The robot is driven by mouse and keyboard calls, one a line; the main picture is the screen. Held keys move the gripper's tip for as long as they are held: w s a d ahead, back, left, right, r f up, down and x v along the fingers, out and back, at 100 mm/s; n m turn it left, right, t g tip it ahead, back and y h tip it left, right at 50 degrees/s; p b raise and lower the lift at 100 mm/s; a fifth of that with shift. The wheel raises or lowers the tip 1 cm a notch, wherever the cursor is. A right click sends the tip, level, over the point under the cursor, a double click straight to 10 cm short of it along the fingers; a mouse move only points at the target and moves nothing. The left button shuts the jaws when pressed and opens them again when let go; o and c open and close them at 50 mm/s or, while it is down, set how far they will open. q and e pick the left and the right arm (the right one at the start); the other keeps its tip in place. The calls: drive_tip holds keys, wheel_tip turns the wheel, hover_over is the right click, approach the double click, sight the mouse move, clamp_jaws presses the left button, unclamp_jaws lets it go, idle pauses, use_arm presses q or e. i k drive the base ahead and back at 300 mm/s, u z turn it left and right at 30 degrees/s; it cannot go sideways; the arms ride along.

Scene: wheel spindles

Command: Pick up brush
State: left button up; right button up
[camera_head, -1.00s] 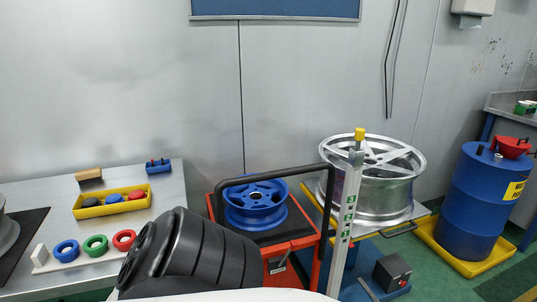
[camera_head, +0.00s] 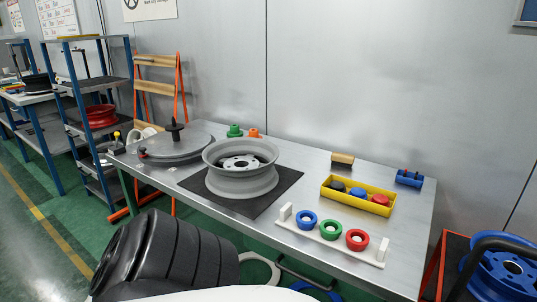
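A small block with a tan wooden top and a dark lower part, which looks like the brush (camera_head: 342,159), rests near the back edge of the metal table (camera_head: 320,178). It stands behind the yellow tray, close to the wall, and nothing touches it. Neither of my grippers shows in this view, so whether they are open or shut is hidden.
A grey wheel (camera_head: 240,180) sits on a black mat. A yellow tray (camera_head: 345,203) holds black, blue and red pieces. A white rack (camera_head: 285,212) with three coloured rings lies in front. A blue block (camera_head: 409,178) is right of the brush.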

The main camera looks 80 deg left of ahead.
sight(338, 159)
drive_tip(key=u, duration=2.4)
